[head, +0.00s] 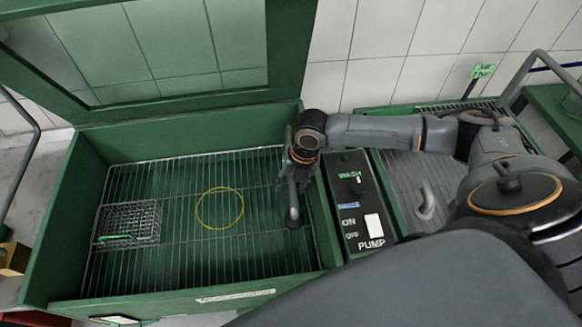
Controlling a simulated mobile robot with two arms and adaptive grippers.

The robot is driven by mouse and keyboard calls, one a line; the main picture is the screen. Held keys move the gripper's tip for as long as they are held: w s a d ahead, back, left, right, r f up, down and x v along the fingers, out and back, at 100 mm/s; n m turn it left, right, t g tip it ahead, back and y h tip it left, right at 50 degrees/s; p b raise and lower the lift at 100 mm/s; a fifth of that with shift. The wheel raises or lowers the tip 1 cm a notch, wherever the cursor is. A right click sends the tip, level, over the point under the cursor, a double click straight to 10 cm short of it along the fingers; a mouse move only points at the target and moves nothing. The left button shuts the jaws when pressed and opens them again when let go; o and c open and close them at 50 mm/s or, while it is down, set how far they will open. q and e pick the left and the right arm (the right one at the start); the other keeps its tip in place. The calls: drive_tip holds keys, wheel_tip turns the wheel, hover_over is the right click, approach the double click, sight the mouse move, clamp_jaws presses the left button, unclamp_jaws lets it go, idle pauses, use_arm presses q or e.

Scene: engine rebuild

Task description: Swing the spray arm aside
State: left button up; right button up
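The spray arm is a grey tube (293,207) over the right end of the washer's grate, its rounded free end toward the front. My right gripper (292,181) reaches down from the right over this tube. Its dark fingers are at the tube, seemingly on either side of it. The fingers and tube overlap in this view, so I cannot tell whether they grip it. The tube's rear part is hidden by the gripper and wrist. My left gripper is not in view.
The green washer tub (96,160) has its windowed lid (190,101) raised. A wire basket (128,218) with a green handle sits at the grate's left, and a yellow ring (220,190) marks bare grate. A control panel (357,205) stands right of the tub.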

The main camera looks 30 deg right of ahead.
drive_tip(key=shift+r, duration=0.2)
drive_tip(key=v, duration=1.1)
drive_tip(key=shift+r, duration=0.25)
drive_tip(key=shift+d, duration=0.1)
idle(0.4)
